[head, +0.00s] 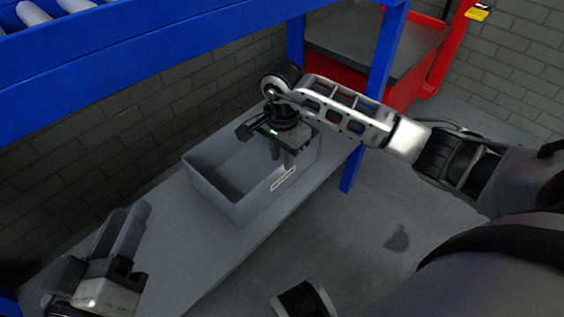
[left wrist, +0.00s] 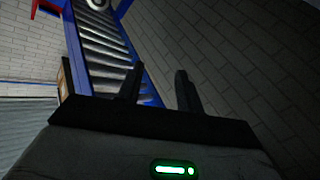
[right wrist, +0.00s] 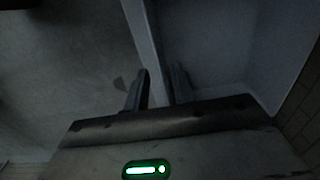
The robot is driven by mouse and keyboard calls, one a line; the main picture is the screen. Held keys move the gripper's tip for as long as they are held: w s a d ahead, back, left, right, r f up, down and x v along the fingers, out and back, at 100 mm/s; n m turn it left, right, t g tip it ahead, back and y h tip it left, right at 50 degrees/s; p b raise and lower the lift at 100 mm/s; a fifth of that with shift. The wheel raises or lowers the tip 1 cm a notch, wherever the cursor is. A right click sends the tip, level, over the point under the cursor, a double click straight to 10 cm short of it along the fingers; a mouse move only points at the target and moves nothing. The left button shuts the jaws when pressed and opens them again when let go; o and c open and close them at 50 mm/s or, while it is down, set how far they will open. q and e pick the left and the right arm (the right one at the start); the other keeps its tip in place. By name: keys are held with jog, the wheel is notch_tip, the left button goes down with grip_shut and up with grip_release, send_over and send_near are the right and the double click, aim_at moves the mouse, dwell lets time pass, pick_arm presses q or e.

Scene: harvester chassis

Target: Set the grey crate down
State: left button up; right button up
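The grey crate (head: 228,200) is an open, empty-looking box with a pale label on its front side. It appears upright on or just over a long grey bench (head: 200,255); I cannot tell whether its base touches fully. My right gripper (head: 282,160) points down at the crate's front right wall. In the right wrist view the crate wall (right wrist: 143,35) runs between the fingers (right wrist: 160,88), which appear closed on it. My left gripper (head: 125,235) is at the lower left, away from the crate. Its fingers (left wrist: 160,80) stand apart with nothing between them.
A blue frame (head: 130,62) with pale rollers or tubes stands above the bench, and its blue post (head: 384,55) rises beyond the bench's right end. A brick wall (head: 130,135) backs it. A red cabinet (head: 345,70) stands behind. The bench is clear left of the crate.

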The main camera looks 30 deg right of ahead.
jog(key=shift+r+p, duration=0.5)
jog(key=shift+r, duration=1.6)
